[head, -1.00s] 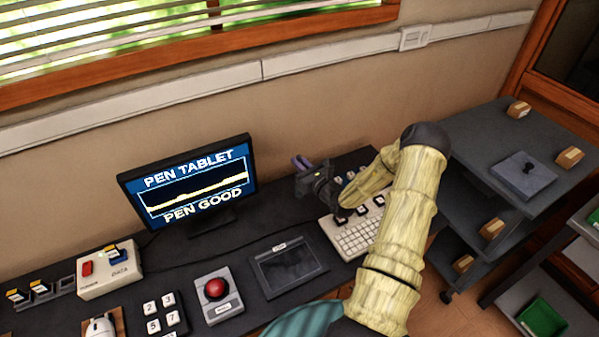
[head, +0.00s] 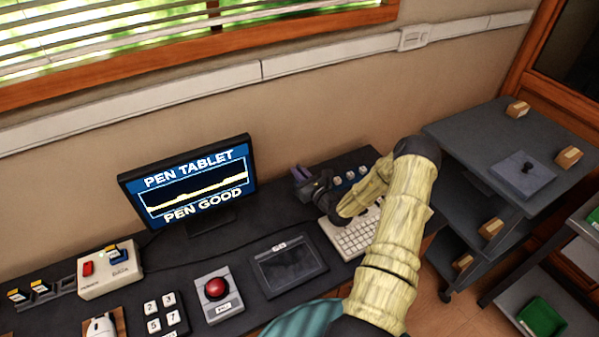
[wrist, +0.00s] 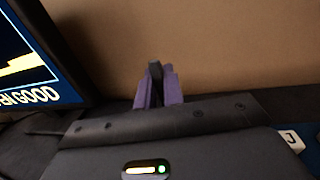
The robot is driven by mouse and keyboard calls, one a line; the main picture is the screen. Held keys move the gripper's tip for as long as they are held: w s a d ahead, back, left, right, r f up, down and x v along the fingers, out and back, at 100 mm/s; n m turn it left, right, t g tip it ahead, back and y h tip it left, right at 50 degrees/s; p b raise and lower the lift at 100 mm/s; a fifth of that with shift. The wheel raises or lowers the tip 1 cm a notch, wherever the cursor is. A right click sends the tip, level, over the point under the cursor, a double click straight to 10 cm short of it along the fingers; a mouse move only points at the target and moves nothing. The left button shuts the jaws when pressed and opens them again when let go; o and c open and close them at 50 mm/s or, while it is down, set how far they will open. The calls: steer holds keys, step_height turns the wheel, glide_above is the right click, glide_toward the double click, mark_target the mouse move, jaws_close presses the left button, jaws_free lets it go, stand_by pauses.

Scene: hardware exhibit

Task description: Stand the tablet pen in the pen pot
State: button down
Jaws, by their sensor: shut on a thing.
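My gripper (head: 301,173) is at the back of the desk, right of the monitor, at the end of my bent arm. In the wrist view its purple fingers (wrist: 158,88) are shut on a narrow dark thing (wrist: 155,73), apparently the tablet pen, which stands upright between them. Most of the pen is hidden by the fingers and the gripper body. I cannot make out the pen pot in either view; the gripper may hide it. The drawing tablet (head: 288,265) lies flat at the desk's front with no pen seen on it.
The monitor (head: 190,182) reading "PEN GOOD" stands close left of my gripper. A white keyboard (head: 352,238) lies under my forearm. A red trackball (head: 217,288), a number pad (head: 160,315) and a switch box (head: 108,270) occupy the left side. Grey shelves (head: 480,150) stand right.

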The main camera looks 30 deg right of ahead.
steer(key=c, duration=1.5)
jaws_free()
steer(key=shift+r, duration=0.15)
steer(key=s, duration=0.4)
steer(key=s+d+b, duration=0.1)
steer(key=s, duration=0.3)
steer(key=s+d+b, duration=0.1)
steer(key=s, duration=0.2)
steer(key=shift+s, duration=0.4)
